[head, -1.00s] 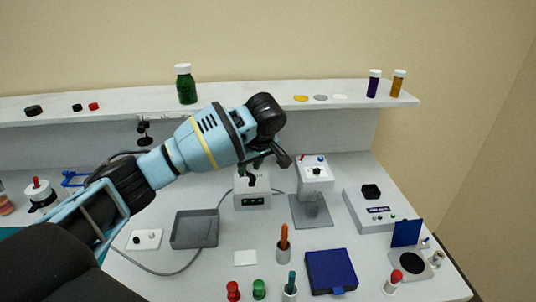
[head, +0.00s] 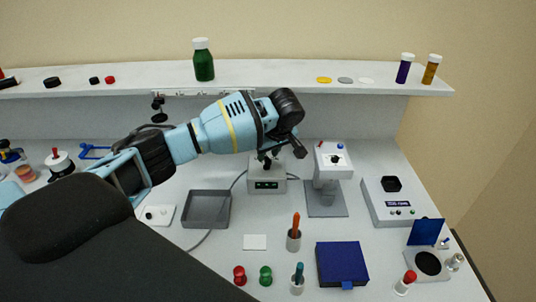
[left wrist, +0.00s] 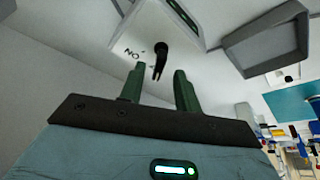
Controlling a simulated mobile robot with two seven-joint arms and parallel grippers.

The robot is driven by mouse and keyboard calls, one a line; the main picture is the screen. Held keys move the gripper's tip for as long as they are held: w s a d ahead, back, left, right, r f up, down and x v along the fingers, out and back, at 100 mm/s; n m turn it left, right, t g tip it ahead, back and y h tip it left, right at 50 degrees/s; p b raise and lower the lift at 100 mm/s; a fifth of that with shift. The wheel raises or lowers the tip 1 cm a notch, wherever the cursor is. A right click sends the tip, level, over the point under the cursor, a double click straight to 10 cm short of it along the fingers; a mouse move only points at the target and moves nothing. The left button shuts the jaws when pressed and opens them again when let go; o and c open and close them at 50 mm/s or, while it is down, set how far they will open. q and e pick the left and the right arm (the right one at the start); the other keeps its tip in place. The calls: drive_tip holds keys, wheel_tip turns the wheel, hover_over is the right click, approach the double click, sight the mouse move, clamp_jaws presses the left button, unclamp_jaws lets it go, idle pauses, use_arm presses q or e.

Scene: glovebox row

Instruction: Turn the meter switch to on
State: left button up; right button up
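The meter (head: 267,185) is a light grey box with a dark green-lit display, standing at the back of the bench. In the left wrist view its white top face carries a black switch (left wrist: 163,52) with a short lever and an ON label that appears upside down. My left gripper (left wrist: 158,82) is open; its two dark green fingers stand apart, with the lever's tip appearing between them. I cannot tell whether either finger touches it. In the head view the left gripper (head: 266,160) is just over the meter and hides part of its top. My right gripper is not in view.
A grey tray (head: 207,222) lies left of the meter, and a white stand device (head: 331,164) is close on its right. A shelf (head: 290,76) with bottles spans the back. A blue box (head: 341,263) and pen holders stand in front.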

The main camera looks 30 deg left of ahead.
use_arm(q)
drive_tip(key=shift+w+a+f, duration=0.2)
drive_tip(key=shift+a+f, duration=0.05)
drive_tip(key=shift+f, duration=0.4)
clamp_jaws()
drive_tip(key=shift+s+a+m+t+h, duration=0.1)
drive_tip(key=shift+m+t+h, duration=0.3)
drive_tip(key=shift+m, duration=1)
drive_tip(key=shift+s+a+m+t+h, duration=0.1)
drive_tip(key=shift+m+t+h, duration=0.25)
drive_tip(key=shift+m, duration=1.05)
unclamp_jaws()
